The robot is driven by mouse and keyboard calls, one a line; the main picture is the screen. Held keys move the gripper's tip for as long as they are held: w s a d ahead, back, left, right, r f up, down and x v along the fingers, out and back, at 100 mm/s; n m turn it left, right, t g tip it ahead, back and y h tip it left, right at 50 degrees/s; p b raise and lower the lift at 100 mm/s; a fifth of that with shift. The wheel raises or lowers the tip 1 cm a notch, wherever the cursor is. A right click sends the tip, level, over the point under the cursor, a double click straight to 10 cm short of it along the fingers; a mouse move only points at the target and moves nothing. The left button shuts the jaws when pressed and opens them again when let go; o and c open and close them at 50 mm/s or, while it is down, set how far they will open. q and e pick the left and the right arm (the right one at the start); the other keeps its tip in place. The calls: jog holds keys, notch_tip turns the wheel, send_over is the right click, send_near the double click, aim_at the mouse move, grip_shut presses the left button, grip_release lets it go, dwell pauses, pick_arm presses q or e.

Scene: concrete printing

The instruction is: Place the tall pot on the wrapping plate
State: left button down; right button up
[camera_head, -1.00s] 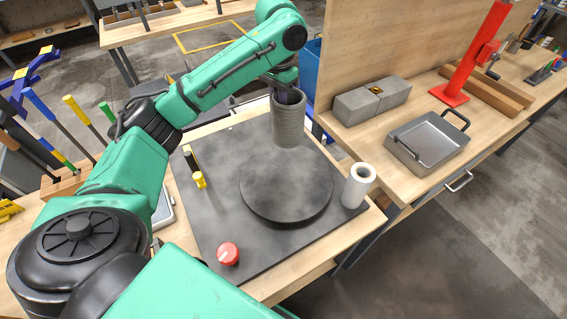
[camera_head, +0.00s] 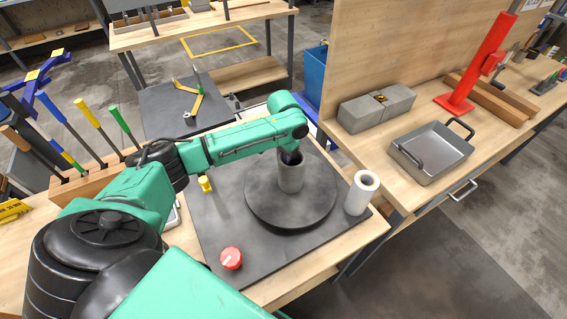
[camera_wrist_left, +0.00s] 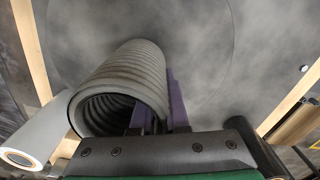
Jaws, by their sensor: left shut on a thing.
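The tall pot (camera_head: 291,178) is a grey, ribbed, open-topped cylinder. It is upright over the middle of the round dark wrapping plate (camera_head: 262,205); I cannot tell whether its base touches the plate. My left gripper (camera_head: 291,157) reaches down at the pot's rim and is shut on its wall. In the left wrist view the gripper's fingers (camera_wrist_left: 157,115) pinch the rim of the ribbed pot (camera_wrist_left: 125,80), with the plate's grey surface (camera_wrist_left: 210,50) behind. The fingertips are partly hidden by the pot. My right gripper is not in view.
A white wrap roll (camera_head: 362,192) stands right of the plate. A red knob (camera_head: 231,258) and a yellow part (camera_head: 205,184) sit on the dark base.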

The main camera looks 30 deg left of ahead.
pick_arm(q)
jog(key=c, duration=0.9)
grip_release()
jog(key=shift+s, duration=0.1)
jog(key=shift+r, duration=0.35)
notch_tip(320, 180, up, 12)
jog(key=shift+f+b, duration=0.25)
jog(key=shift+b, duration=0.6)
